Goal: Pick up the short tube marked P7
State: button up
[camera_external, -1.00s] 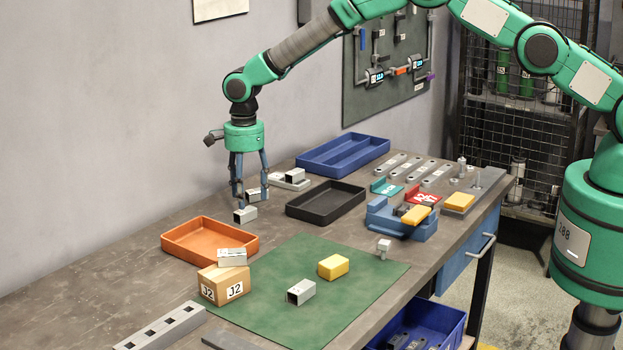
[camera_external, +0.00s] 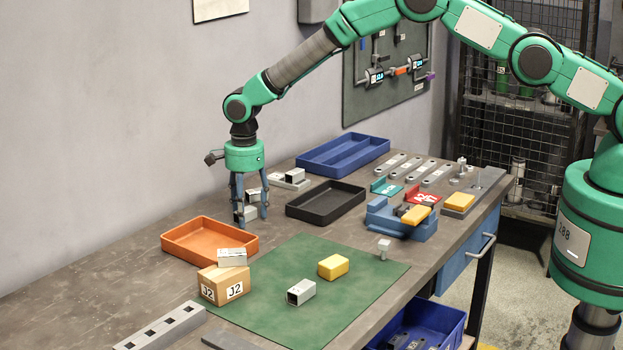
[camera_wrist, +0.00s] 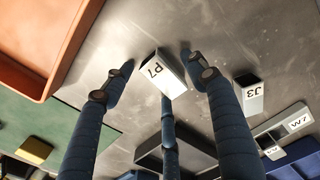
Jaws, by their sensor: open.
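The short tube marked P7 (camera_wrist: 161,72) is a small grey square tube lying on the bench, its label facing the wrist camera. In the external view it (camera_external: 250,213) is partly hidden behind my fingers. My gripper (camera_external: 249,216) points down over it with its fingers open. In the wrist view the fingers (camera_wrist: 160,66) spread around the tube, with a finger to its left, one to its right and one below it. I cannot tell whether any finger touches it.
A similar tube marked J3 (camera_wrist: 249,96) lies close to the right finger. The orange tray (camera_external: 167,247) is in front of my gripper, the black tray (camera_external: 318,218) to its right. Another tube (camera_external: 301,292) lies on the green mat (camera_external: 350,300). A J2 box (camera_external: 222,286) stands there too.

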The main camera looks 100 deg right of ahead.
aim_at(247, 211)
jog(key=shift+c, duration=0.3)
jog(key=c, duration=1.2)
jog(key=shift+r, duration=0.1)
jog(key=shift+r, duration=4.95)
